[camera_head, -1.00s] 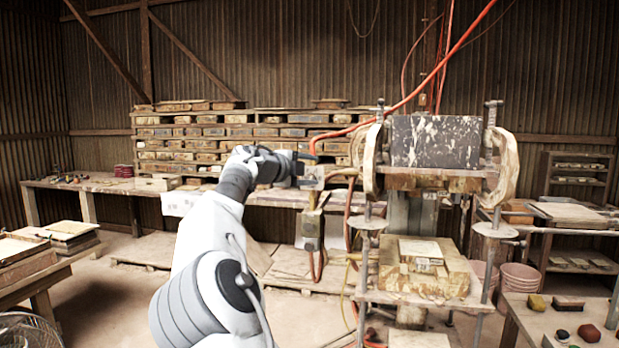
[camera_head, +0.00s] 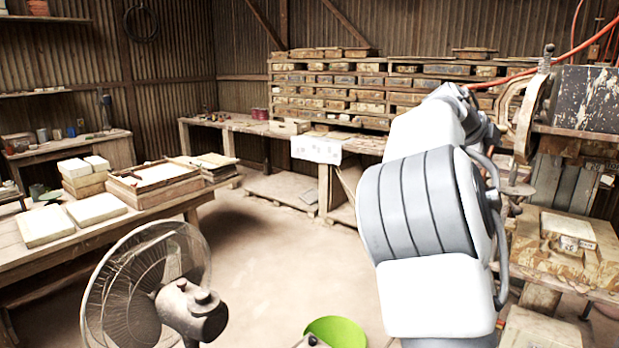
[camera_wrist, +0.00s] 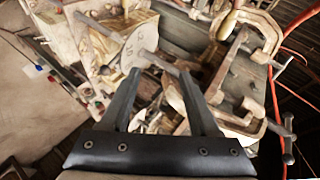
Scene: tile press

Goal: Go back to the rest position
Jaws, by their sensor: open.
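My gripper (camera_wrist: 160,74) shows in the wrist view with its two dark fingers apart and nothing visible between them. The wrist view is tilted, and the fingers point toward wooden and metal parts, with a clamp-like frame (camera_wrist: 240,85) on the right. In the head view my white and grey arm is raised at the right of centre, folded close to the camera. My gripper is hidden behind it there. The tile press (camera_head: 590,100) stands to the right of my arm, partly cut off by the frame edge. I cannot tell the distance between my gripper and the press.
A standing fan (camera_head: 150,290) is close at the lower left, beside a table (camera_head: 40,250) with pale tiles. A green round thing (camera_head: 337,332) is at the bottom edge. Stacked moulds (camera_head: 340,85) line the back bench. The floor (camera_head: 290,260) between is clear.

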